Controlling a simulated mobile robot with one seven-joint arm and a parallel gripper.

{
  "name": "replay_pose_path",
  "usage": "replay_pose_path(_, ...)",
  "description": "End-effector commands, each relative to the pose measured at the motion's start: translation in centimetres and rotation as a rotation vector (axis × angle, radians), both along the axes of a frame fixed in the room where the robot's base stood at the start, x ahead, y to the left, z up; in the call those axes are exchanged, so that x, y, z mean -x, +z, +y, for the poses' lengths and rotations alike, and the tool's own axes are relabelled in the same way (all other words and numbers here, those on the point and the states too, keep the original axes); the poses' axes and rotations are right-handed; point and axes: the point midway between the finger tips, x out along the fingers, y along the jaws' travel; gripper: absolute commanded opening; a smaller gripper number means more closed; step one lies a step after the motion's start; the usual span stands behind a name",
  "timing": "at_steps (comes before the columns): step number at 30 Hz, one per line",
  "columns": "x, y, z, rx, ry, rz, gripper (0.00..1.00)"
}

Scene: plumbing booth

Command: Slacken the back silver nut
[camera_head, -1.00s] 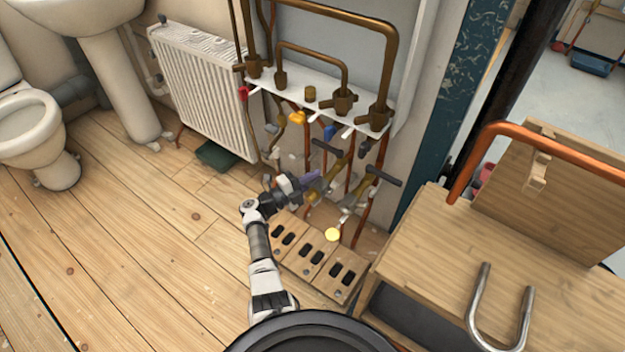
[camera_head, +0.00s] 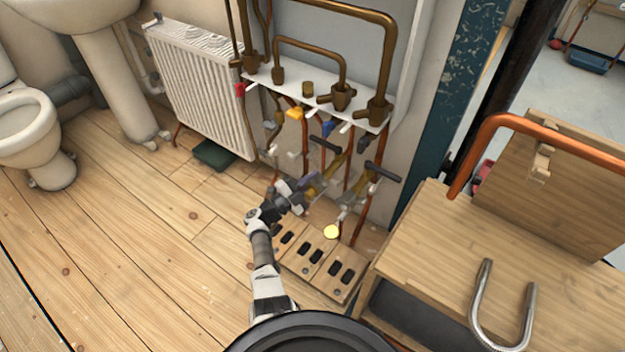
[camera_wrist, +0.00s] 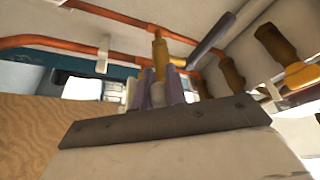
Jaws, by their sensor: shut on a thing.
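My gripper (camera_head: 308,181) reaches in low among the pipes beneath the white shelf and meets the left brass valve (camera_head: 322,186), which has a dark T-handle (camera_head: 324,144). In the wrist view my purple-grey fingers (camera_wrist: 162,90) are close together at the foot of a brass fitting (camera_wrist: 160,55), closed around it. A silver nut cannot be made out between them; the fingers hide that spot. A second brass valve with a dark T-handle (camera_head: 383,173) stands to the right, with pale silver fittings (camera_head: 345,200) below it.
A wooden block with dark slots (camera_head: 312,254) lies on the floor below the pipes. A wooden bench (camera_head: 450,240) with a steel U-shaped bar (camera_head: 484,310) stands at right. A white radiator (camera_head: 203,90) is at left.

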Motion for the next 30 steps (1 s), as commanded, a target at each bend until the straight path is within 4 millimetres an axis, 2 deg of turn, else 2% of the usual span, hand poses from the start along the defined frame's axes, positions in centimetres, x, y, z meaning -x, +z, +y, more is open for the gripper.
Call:
replay_pose_path(5, 0.1, -0.1, -0.1, 0.002, -0.002, 0.003, 0.0)
replay_pose_path(6, 0.1, -0.1, -0.1, 0.002, -0.002, 0.003, 0.15)
replay_pose_path(11, 0.1, -0.1, -0.1, 0.001, -0.002, 0.001, 0.35)
replay_pose_path(23, 0.1, 0.0, -0.1, -0.006, -0.003, -0.004, 0.35)
replay_pose_path(26, 0.0, 0.3, 0.0, -0.044, -0.003, -0.031, 0.35)
replay_pose_path(30, -0.3, 1.3, 0.3, -0.176, -0.002, -0.129, 0.35)
